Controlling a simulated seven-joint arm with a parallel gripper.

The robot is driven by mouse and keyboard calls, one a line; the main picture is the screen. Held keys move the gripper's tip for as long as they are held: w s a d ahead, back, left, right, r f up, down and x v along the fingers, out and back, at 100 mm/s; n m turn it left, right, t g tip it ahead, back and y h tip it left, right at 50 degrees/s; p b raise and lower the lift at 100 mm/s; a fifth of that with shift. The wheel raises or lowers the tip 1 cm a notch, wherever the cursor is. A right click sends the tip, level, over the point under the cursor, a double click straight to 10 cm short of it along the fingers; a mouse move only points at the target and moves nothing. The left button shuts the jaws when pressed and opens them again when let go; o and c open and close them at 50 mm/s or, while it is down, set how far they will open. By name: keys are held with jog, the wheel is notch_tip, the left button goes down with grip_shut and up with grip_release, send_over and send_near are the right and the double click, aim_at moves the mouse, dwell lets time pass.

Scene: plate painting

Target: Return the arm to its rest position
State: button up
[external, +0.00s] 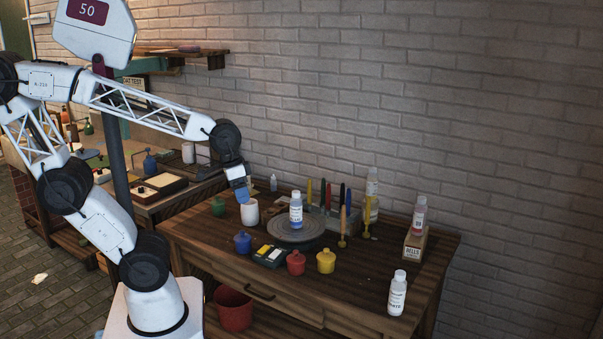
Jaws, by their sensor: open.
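My gripper (243,192) hangs at the end of my white arm, over the left back part of the wooden table (365,290). It points down, just above or in front of a white cup (250,212); I cannot tell if they touch. Its blue tip is small in view, and nothing shows held in it. The jaws are open. A round grey turntable (296,236) stands right of the gripper, with a bottle of blue paint (296,210) on or behind it.
Small blue (242,243), red (296,263), yellow (326,261) and green (218,206) pots stand around the turntable. Upright brushes (325,194) stand behind it. A white bottle (397,293) is at the front right. A bottle stands on a box (415,246). A brick wall is behind.

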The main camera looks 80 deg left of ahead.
jog(key=shift+s+d+r+m+y, duration=0.1)
jog(key=shift+s+d+m+y, duration=0.1)
jog(key=shift+s+m, duration=0.3)
jog(key=shift+s+d+r+m+y, duration=0.1)
jog(key=shift+s+d+m+y, duration=0.15)
jog(key=shift+s, duration=0.35)
dwell(0.6)
